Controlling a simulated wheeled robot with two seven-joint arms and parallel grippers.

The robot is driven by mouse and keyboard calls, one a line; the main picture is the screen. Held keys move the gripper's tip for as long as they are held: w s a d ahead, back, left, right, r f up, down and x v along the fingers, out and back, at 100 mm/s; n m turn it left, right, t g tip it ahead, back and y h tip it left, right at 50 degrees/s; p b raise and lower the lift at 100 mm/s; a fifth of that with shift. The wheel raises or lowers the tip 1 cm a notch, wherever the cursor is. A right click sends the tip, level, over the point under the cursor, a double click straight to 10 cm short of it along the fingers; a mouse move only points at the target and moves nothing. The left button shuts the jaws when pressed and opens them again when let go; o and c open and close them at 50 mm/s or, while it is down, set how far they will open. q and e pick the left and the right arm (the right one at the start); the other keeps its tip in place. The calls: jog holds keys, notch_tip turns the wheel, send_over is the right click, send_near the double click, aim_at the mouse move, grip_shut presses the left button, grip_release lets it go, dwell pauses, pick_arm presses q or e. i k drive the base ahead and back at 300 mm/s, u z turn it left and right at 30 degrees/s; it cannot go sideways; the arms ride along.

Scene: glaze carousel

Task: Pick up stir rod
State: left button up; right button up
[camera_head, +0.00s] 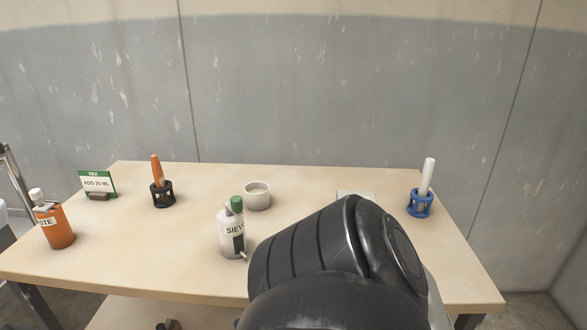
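A white rod (428,172) stands slightly tilted in a blue ring holder (420,205) at the right of the table. An orange-handled tool (156,171) stands in a black holder (162,196) at the left. I cannot tell for certain which one is the stir rod. A white cup (257,196) with pale contents stands at the back middle. A large dark link of my arm covers the front right of the table. Neither gripper can be made out in this view.
A white bottle (231,236) labelled SIEV stands mid-table. An orange bottle (56,228) stands at the left edge. A green-topped sign (97,184) reads "MIX ADD 20 ML". A pale flat object (352,193) is partly hidden behind my arm. The front left tabletop (140,262) is clear.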

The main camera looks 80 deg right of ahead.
aim_at(428, 167)
jog(key=k, duration=1.55)
jog(key=z, duration=0.2)
